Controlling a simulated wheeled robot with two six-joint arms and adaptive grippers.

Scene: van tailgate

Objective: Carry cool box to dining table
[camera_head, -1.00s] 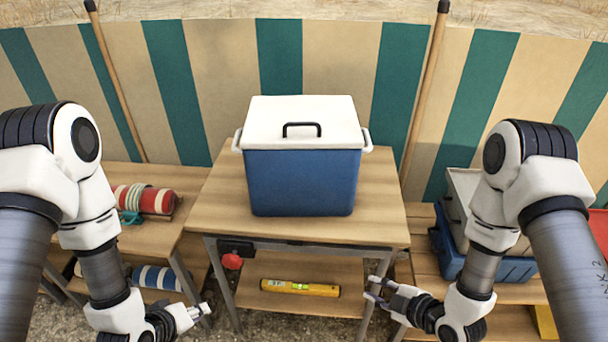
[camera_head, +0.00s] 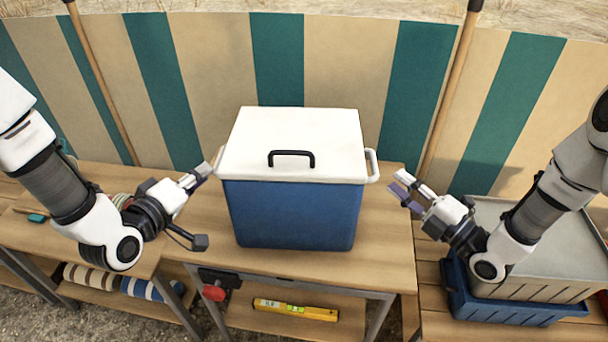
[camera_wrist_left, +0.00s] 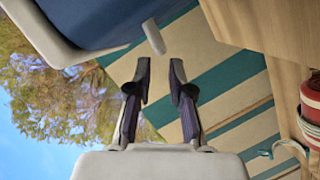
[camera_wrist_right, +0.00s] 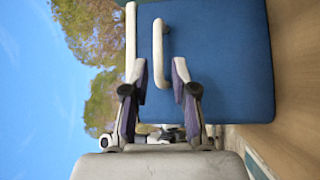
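The cool box (camera_head: 292,215) has a blue body, a white lid (camera_head: 290,145) with a black top handle, and white side handles. It stands upright on a wooden table (camera_head: 390,250). My left gripper (camera_head: 197,176) is open and empty, just left of the left side handle (camera_head: 219,160). In the left wrist view that handle (camera_wrist_left: 153,37) lies just beyond the open fingers (camera_wrist_left: 160,78). My right gripper (camera_head: 403,187) is open and empty, right of the right side handle (camera_head: 373,165). In the right wrist view that handle (camera_wrist_right: 160,50) shows ahead of the fingers (camera_wrist_right: 164,75). No dining table is identifiable.
A yellow spirit level (camera_head: 295,309) lies on the shelf below. A blue crate (camera_head: 510,308) with a grey-lidded box stands at right. Rolled striped items (camera_head: 150,288) lie low at left. A striped windbreak (camera_head: 345,60) with wooden poles stands close behind the table.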

